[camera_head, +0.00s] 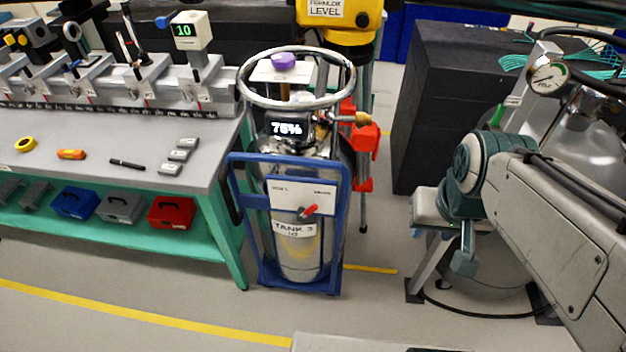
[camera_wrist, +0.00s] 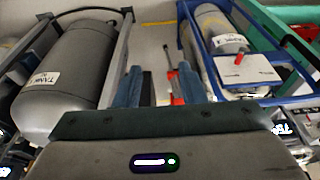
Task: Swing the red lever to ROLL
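The red lever (camera_head: 309,211) is a small handle on the white plate (camera_head: 287,194) of a blue tank cart (camera_head: 343,243). The plate's small lettering is too small to read, so I cannot tell which mark the lever points at. The cart holds a grey cylinder labelled TANK 3 (camera_head: 297,258). In the wrist view the red lever (camera_wrist: 239,58) and its plate (camera_wrist: 260,72) are right of my gripper. My gripper (camera_wrist: 155,90) is open, with its two fingers apart and nothing between them. It is apart from the lever.
A bench (camera_head: 190,188) with rails and small tools stands left of the cart. A red-and-yellow tripod device (camera_head: 345,20) stands behind it. A black block (camera_head: 440,110) is at the back right. The floor in front of the cart is clear. Another grey tank (camera_wrist: 75,75) shows left in the wrist view.

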